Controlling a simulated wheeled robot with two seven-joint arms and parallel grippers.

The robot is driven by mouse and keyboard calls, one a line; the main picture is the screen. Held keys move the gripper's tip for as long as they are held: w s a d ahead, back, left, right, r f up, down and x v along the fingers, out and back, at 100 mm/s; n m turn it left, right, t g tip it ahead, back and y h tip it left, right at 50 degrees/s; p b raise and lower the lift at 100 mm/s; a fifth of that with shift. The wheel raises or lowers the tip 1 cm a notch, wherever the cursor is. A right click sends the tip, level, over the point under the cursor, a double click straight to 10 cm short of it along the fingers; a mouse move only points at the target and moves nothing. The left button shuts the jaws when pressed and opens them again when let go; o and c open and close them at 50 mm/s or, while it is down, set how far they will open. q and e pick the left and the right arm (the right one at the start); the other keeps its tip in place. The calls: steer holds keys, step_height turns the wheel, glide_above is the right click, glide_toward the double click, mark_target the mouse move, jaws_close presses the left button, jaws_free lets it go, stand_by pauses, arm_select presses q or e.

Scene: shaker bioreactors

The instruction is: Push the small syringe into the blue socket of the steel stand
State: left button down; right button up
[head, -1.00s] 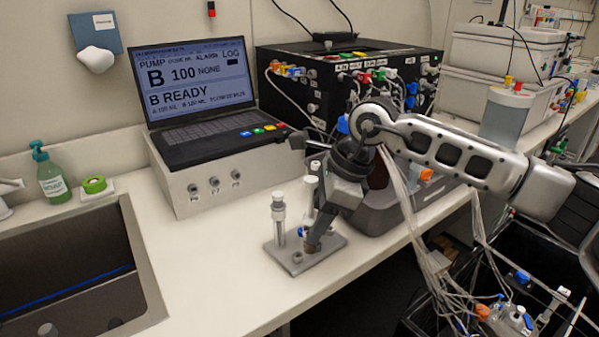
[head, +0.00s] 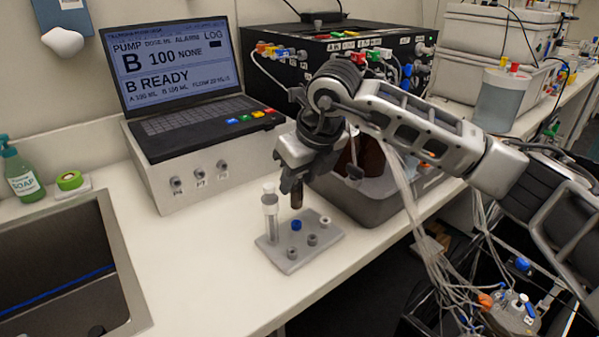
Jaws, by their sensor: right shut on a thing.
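The steel stand (head: 272,254), a flat grey plate on the bench, carries a blue socket (head: 296,225) and several grey sockets (head: 312,240). My right gripper (head: 296,193) is shut on a small dark brown piece, which looks like the small syringe (head: 297,201). It holds this roughly upright, with the lower end a little above the blue socket and apart from it. The upper part of the piece is hidden by the fingers. A clear syringe with a white top (head: 270,215) stands upright at the stand's left side. My left gripper is not in view.
A laptop on a white box (head: 195,170) stands behind and left of the stand. A grey-based device (head: 375,203) stands close at the right, behind my arm. A sink (head: 125,265) is at the left. The bench in front of the stand is clear.

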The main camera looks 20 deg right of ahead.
mark_target(300, 195)
steer(key=shift+f+b, duration=0.6)
steer(key=shift+f, duration=0.8)
steer(key=shift+r, duration=0.1)
arm_select(q)
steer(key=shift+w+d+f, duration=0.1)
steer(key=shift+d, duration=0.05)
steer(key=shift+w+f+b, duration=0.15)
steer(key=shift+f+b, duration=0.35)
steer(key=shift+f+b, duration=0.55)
steer(key=shift+b, duration=0.55)
arm_select(e)
steer(key=shift+f, duration=1)
steer(key=o, duration=1.1)
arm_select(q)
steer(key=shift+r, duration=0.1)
arm_select(e)
steer(key=shift+r, duration=0.1)
